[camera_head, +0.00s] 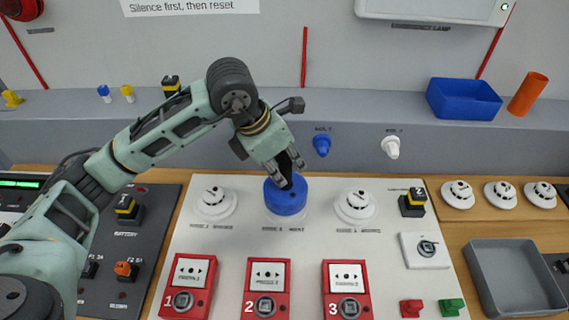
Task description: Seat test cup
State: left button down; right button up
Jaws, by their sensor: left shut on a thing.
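The blue round cup (286,203) sits upright over the middle detector position on the white panel (228,258). It hides whatever is under it, and I cannot tell whether it is fully down. My left gripper (286,172) reaches in from the left and is shut on the top of the cup. White detectors stand on either side of it, one on the left (215,202) and one on the right (356,205). My right gripper is not in view.
Red call points 1 (187,285), 2 (266,289) and 3 (347,290) line the panel's front. A grey tray (482,262) and spare white detectors (500,194) lie at right. A blue bin (463,99) and an orange cylinder (528,94) are on the back ledge.

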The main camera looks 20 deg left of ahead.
pick_arm(q)
jog(key=shift+f+b, duration=0.95)
jog(key=shift+f, duration=0.05)
dwell(0.4)
jog(key=c, duration=1.5)
grip_release()
jog(key=o, duration=0.3)
jog(key=shift+o, duration=0.2)
jog(key=shift+r+p, duration=1.8)
jog(key=shift+r, duration=1.7)
